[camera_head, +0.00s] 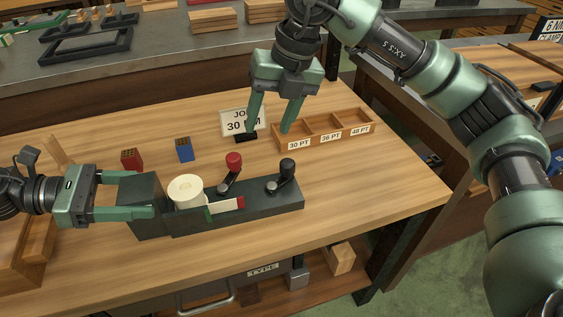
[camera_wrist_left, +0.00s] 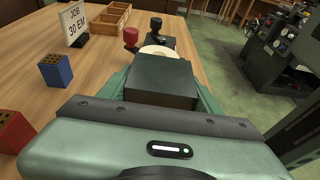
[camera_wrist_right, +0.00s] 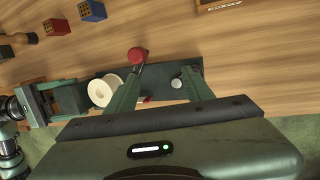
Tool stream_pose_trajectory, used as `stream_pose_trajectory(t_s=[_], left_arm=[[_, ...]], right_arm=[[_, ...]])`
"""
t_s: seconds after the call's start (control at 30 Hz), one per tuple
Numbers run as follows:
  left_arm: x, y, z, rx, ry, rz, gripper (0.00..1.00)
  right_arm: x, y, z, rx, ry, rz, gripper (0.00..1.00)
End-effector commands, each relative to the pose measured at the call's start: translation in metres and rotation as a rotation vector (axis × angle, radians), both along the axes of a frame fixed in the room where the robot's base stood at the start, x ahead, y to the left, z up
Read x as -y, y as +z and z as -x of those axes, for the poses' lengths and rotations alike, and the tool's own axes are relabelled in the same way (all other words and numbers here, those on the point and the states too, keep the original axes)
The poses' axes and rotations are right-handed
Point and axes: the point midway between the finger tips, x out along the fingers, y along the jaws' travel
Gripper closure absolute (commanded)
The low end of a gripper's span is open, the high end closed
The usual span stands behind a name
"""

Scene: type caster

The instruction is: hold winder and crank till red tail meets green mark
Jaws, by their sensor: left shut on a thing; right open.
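The winder (camera_head: 255,211) is a long dark grey base with a block at its left end. It carries a cream spool (camera_head: 186,190), a crank with a red knob (camera_head: 234,160) and a crank with a black knob (camera_head: 287,166). A cream strip (camera_head: 224,206) runs right from the spool and ends in a red tail (camera_head: 240,202). A green mark (camera_head: 208,215) shows near the spool, left of the red tail. My left gripper (camera_head: 143,194) is shut on the winder's end block (camera_wrist_left: 160,82). My right gripper (camera_head: 270,129) is open and empty, raised apart from both cranks.
A "JOB 30 EM" sign (camera_head: 242,121) and a wooden tray (camera_head: 342,132) with labelled compartments stand behind the winder. A red block (camera_head: 131,159) and a blue block (camera_head: 184,149) with holes stand at the back left. The table (camera_head: 370,185) is clear to the right.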

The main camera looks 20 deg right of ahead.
Motion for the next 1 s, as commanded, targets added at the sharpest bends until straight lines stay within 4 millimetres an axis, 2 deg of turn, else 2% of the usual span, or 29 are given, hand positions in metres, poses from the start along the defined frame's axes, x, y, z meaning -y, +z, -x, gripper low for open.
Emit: stream_pose_trajectory(t_s=[0.1,0.3,0.5,0.63,0.77,0.87,1.0], left_arm=[[0.0,0.0,0.0,0.001,0.0,0.0,0.79],[0.0,0.0,0.0,0.001,0.0,0.0,0.79],[0.0,0.0,0.0,0.001,0.0,0.0,0.79],[0.0,0.0,0.0,0.001,0.0,0.0,0.79],[0.0,0.0,0.0,0.001,0.0,0.0,0.79],[0.0,0.0,0.0,0.0,0.0,0.0,0.79],[0.0,0.0,0.0,0.0,0.0,0.0,0.79]], right_arm=[[0.021,-0.001,0.0,-0.144,-0.299,-0.064,0.48],[0.05,0.0,0.004,-0.38,-0.772,-0.142,0.48],[0.069,0.003,0.008,-0.546,-1.095,-0.176,0.48],[0.074,0.004,0.009,-0.599,-1.199,-0.183,0.48],[0.073,-0.002,0.01,-0.616,-1.231,-0.183,0.48],[0.068,-0.014,0.011,-0.617,-1.23,-0.182,0.48],[0.058,-0.04,0.013,-0.617,-1.229,-0.181,0.48]])
